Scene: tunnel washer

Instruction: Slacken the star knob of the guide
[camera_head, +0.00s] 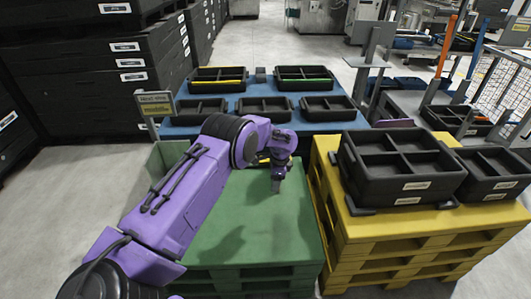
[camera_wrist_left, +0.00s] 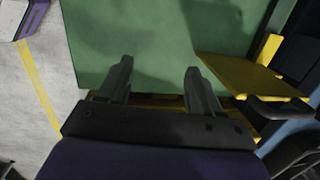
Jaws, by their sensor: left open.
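I cannot make out a star knob or its guide in either view. My left gripper (camera_head: 278,186) points down over the green pallet top (camera_head: 240,235) in the head view. In the left wrist view its two fingers (camera_wrist_left: 158,70) stand apart with nothing between them, and the green surface (camera_wrist_left: 150,35) lies beyond them. I cannot tell the exact height above that surface. My right gripper is in neither view.
A yellow pallet stack (camera_head: 350,245) with black divided crates (camera_head: 400,188) stands to the right. Behind, a blue surface (camera_head: 230,122) holds several black trays (camera_head: 265,107). A small sign (camera_head: 155,104) stands at the left. Dark stacked crates (camera_head: 90,80) fill the back left.

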